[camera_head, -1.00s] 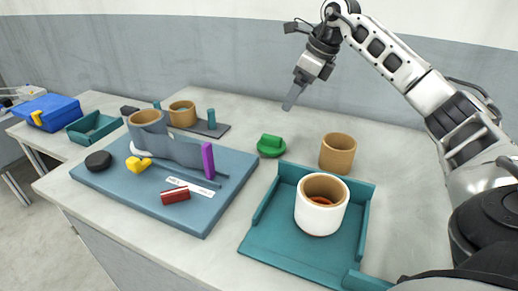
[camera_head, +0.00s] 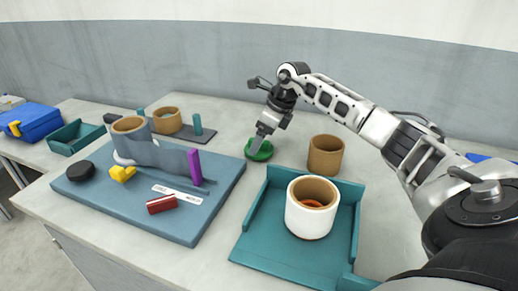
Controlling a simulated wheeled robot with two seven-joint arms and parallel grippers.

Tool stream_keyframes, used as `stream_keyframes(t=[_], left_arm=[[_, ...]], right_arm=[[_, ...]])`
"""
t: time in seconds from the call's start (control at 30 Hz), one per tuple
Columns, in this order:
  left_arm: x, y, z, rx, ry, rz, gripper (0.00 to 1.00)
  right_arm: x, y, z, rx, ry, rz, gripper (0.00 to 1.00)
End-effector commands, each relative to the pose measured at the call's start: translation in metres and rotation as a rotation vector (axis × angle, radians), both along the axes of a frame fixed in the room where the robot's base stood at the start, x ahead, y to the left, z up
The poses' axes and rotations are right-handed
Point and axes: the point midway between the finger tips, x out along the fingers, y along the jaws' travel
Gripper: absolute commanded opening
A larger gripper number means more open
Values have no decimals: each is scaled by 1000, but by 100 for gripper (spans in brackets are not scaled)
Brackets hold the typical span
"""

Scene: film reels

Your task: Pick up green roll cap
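The green roll cap (camera_head: 259,152) lies on the table, between the blue board and the brown roll. My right gripper (camera_head: 257,146) points down at the cap from above, its fingertips at the cap's raised grip. The fingers overlap the grip in this view, so I cannot tell whether they touch it or how far apart they are. My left gripper is not in view.
A brown roll (camera_head: 325,156) stands just right of the cap. In front is a teal tray (camera_head: 262,246) holding a white roll (camera_head: 311,211). A blue board (camera_head: 105,208) with several parts lies to the left. The table behind the cap is clear.

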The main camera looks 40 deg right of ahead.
Motion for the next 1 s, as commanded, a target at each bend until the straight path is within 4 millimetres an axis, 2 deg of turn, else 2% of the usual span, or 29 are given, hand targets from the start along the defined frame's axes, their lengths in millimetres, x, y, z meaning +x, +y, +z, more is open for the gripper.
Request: stream_keyframes(t=[0.1, 0.2, 0.47, 0.5, 0.6, 1.0], left_arm=[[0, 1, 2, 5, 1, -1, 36], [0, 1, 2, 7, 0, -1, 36], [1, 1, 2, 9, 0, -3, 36], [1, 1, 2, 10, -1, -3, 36], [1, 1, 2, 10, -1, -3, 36], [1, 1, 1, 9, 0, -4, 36]], right_arm=[[5, 2, -17, 2, 1, 1, 87], [8, 4, -27, 2, 2, 0, 87], [10, 4, -30, -1, 0, 0, 87], [10, 4, -30, -1, 0, 0, 82], [10, 4, -30, 0, 0, 0, 54], [10, 4, -25, 0, -2, 1, 53]])
